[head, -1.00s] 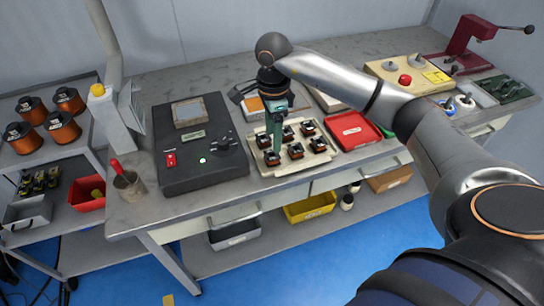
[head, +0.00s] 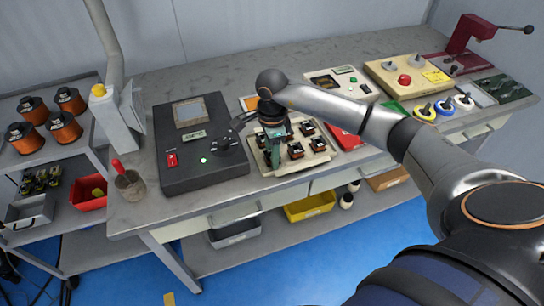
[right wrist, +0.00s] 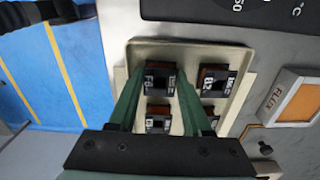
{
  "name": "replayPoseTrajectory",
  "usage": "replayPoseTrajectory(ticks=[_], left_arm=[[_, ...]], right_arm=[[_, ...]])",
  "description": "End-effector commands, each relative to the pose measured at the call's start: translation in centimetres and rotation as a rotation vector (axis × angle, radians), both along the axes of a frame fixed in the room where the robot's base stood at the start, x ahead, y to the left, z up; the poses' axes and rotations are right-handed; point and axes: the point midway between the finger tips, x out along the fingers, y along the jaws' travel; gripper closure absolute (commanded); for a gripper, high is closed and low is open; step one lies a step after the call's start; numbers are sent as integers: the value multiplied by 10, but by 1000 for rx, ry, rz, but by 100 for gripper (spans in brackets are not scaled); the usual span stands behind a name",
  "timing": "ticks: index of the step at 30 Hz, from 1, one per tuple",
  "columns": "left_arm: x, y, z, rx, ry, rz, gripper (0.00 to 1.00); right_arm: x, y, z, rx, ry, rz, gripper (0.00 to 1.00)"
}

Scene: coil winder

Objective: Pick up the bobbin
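The bobbins, dark with copper-brown windings and white lettering, sit in a cream tray (head: 322,158) on the bench. My right gripper (head: 276,158) is down at the tray's left part in the head view. In the right wrist view its two green fingers (right wrist: 160,80) are apart, one on each side of a bobbin (right wrist: 160,77). I cannot tell whether either finger touches it. Another bobbin (right wrist: 214,80) is just right of the right finger. More bobbins below are partly hidden by the fingers. My left gripper is not in view.
A black control box (head: 200,165) stands close left of the tray. A red tray (head: 347,138), partly behind my arm, is to the right. A flux pad (right wrist: 292,97) lies beside the cream tray. A cup (head: 130,186) stands near the bench's left end.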

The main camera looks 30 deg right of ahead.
Motion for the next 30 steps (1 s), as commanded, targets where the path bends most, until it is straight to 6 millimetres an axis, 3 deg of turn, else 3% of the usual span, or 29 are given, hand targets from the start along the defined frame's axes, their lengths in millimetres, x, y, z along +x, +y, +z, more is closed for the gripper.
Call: replayPoseTrajectory(ticks=[2,12,23,30], left_arm=[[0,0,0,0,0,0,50],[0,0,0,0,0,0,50],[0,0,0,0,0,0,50],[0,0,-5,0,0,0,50]], right_arm=[[0,0,0,0,0,0,61],[0,0,1,0,-1,0,99],[0,0,2,0,-2,0,100],[1,0,23,0,-6,0,100]])
